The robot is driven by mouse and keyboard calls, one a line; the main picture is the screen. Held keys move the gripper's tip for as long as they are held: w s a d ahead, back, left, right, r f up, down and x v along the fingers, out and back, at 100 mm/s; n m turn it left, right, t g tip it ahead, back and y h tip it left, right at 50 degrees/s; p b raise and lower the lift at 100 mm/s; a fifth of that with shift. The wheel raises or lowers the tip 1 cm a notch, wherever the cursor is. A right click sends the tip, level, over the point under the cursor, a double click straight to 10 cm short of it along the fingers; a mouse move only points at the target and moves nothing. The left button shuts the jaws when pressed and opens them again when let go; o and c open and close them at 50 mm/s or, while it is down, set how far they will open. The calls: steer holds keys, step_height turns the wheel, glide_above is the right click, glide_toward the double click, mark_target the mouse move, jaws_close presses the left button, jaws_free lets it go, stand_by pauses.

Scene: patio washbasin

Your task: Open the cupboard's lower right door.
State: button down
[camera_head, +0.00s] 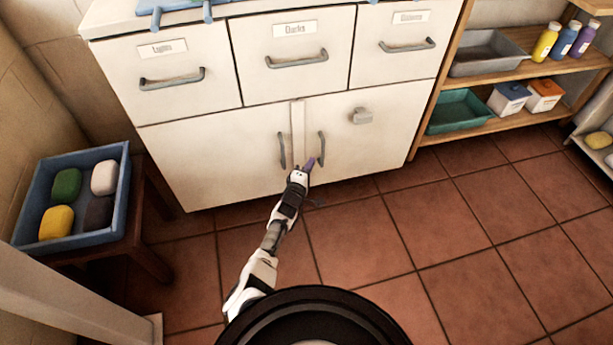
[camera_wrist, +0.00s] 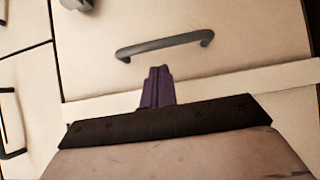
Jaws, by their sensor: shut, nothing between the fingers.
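The cream cupboard's lower right door (camera_head: 372,150) is shut, flush with the front. Its upright grey bar handle (camera_head: 321,148) is near its left edge, beside a pale vertical strip (camera_head: 298,130) between the doors. The same handle shows whole in the wrist view (camera_wrist: 165,44). My gripper (camera_head: 309,164) is in front of the cupboard, close to the lower end of that handle in the head view. In the wrist view its purple fingers (camera_wrist: 157,86) are together and empty, pointing at the handle with a visible gap. I cannot tell their exact distance from the door.
A grey latch or knob (camera_head: 362,116) sits on the right door's upper part. The lower left door has its own handle (camera_head: 282,150). Three labelled drawers are above. A shelf unit (camera_head: 480,128) stands at right, a blue soap tray (camera_head: 70,243) at left. Tiled floor (camera_head: 410,225) is clear.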

steer(key=shift+b+x, duration=2)
steer(key=shift+x, duration=0.55)
steer(key=shift+r, duration=0.1)
steer(key=shift+s+d, duration=0.1)
steer(key=shift+s, duration=0.1)
